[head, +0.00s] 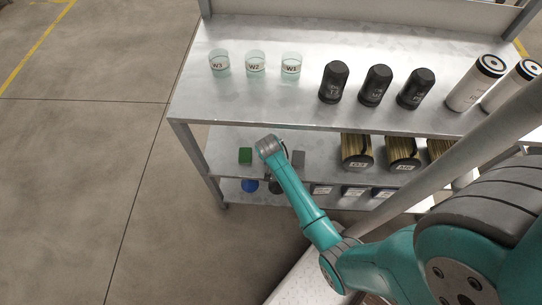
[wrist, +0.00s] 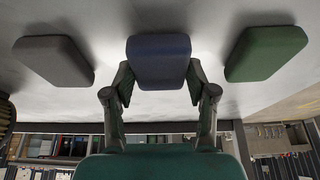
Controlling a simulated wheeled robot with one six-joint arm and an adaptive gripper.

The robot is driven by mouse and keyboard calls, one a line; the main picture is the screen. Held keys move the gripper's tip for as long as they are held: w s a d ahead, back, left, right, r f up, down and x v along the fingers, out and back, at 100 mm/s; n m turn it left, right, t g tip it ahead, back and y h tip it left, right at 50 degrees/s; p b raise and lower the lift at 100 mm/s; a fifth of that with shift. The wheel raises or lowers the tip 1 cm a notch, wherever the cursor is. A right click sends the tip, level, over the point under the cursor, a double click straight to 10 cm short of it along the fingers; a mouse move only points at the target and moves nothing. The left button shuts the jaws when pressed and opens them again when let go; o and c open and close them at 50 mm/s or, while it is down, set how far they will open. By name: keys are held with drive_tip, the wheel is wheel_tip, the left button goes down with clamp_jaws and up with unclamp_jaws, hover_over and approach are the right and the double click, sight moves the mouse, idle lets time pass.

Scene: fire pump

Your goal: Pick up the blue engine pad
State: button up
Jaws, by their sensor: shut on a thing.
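The blue engine pad (wrist: 159,52) is a dark blue rounded block in the middle of the wrist view. My gripper (wrist: 159,80) has a finger on each side of it and is shut on it. I cannot tell whether the pad touches the shelf or is just clear of it. In the head view, my arm's end covers the pad and most of the gripper above the middle shelf.
A green pad (wrist: 266,53) and a grey pad (wrist: 53,60) flank the blue one, with gaps between. The steel upper shelf (head: 300,110) overhangs them, bearing cups, black canisters and white cylinders. Labelled brown filters (head: 356,153) stand right on the middle shelf. Floor left is clear.

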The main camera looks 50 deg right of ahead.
drive_tip(key=v, duration=0.2)
drive_tip(key=shift+s+a+r, duration=0.1)
drive_tip(key=shift+a+r, duration=0.05)
drive_tip(key=shift+r, duration=0.25)
drive_tip(key=s+a, duration=1)
drive_tip(key=a, duration=0.3)
drive_tip(key=shift+s, duration=0.2)
drive_tip(key=shift+a, duration=0.15)
